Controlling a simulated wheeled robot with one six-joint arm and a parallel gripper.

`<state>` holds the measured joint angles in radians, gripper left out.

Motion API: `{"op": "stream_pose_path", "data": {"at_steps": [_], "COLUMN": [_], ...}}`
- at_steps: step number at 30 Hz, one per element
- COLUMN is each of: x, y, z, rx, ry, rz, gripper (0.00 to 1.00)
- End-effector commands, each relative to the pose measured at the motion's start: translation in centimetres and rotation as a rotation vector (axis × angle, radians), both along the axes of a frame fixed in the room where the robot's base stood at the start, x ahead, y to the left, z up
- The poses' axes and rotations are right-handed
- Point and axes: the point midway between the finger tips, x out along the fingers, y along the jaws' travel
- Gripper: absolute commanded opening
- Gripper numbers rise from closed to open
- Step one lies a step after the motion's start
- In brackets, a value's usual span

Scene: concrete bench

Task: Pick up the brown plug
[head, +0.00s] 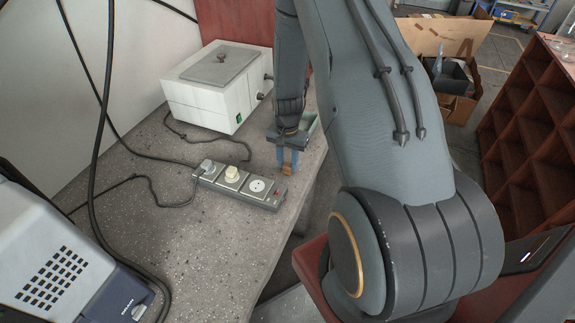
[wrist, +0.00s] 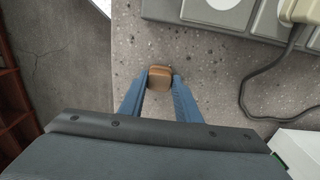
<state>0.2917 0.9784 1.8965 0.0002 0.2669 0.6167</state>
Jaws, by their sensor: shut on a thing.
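The brown plug (head: 286,170) is small and blocky, near the bench's right edge, just past the right end of the power strip in the head view. In the wrist view the brown plug (wrist: 160,78) sits between the tips of the blue fingers. My gripper (head: 288,162) points down and is shut on it; the gripper also shows in the wrist view (wrist: 160,84). I cannot tell whether the plug touches the bench or hangs just above it. Its underside is hidden.
The grey power strip (head: 240,186) holds a grey plug (head: 207,166) and a cream plug (head: 232,173); its right socket is empty. A white box (head: 212,90) stands behind. Black cables cross the bench (head: 215,235) at left. A grey-white device (head: 60,255) stands front left.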

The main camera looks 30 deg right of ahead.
Motion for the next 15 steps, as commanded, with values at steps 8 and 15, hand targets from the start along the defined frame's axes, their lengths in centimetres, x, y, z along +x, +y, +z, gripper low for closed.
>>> {"op": "stream_pose_path", "data": {"at_steps": [8,15], "x": [0.2,0.2], "y": [0.0,0.0], "z": [2.2,6.0], "rx": [-0.001,-0.001], "ry": [-0.003,-0.003], "rz": [0.000,0.000], "gripper": [0.04,0.04]}}
